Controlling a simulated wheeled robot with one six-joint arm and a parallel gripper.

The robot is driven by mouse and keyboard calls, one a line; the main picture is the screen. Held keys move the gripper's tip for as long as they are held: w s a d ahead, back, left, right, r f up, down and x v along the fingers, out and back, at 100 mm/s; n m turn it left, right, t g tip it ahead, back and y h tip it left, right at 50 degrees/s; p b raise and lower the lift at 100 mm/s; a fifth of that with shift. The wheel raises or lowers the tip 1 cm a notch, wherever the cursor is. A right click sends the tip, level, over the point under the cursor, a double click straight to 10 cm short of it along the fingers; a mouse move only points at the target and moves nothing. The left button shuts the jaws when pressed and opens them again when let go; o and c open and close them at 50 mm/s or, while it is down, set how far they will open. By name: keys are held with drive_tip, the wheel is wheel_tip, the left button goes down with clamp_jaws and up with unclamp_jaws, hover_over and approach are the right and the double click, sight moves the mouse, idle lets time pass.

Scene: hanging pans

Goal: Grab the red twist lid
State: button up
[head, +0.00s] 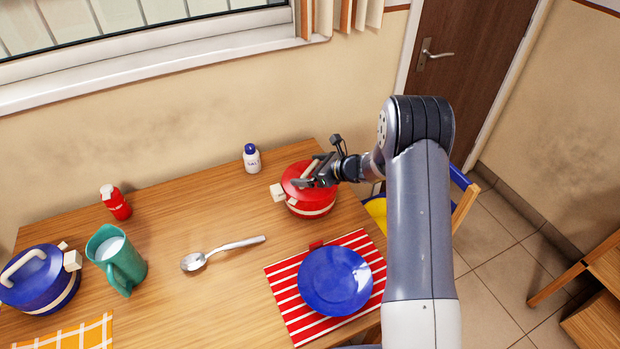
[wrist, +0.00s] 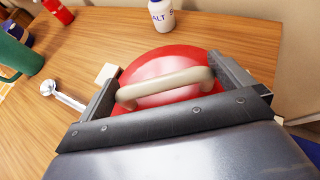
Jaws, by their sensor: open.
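The red lid (head: 291,172) sits on a red pot with a pale band (head: 315,210), at the back right of the wooden table. In the wrist view the lid (wrist: 168,62) carries a cream arched handle (wrist: 166,86). My gripper (head: 310,175) is over the lid. In the wrist view my gripper (wrist: 165,90) is open, with one finger off each end of the handle. The handle lies between the fingers; I cannot tell whether either touches it. My gripper's body hides the near part of the lid and pot.
A salt shaker (head: 252,159) stands behind the pot to the left. A blue plate (head: 335,281) on a red striped mat (head: 283,290) lies in front. A spoon (head: 222,253), green pitcher (head: 122,268), red bottle (head: 117,205) and blue pot (head: 38,283) are further left.

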drive_tip(key=shift+c, duration=0.3)
drive_tip(key=c, duration=0.8)
drive_tip(key=shift+r, duration=0.1)
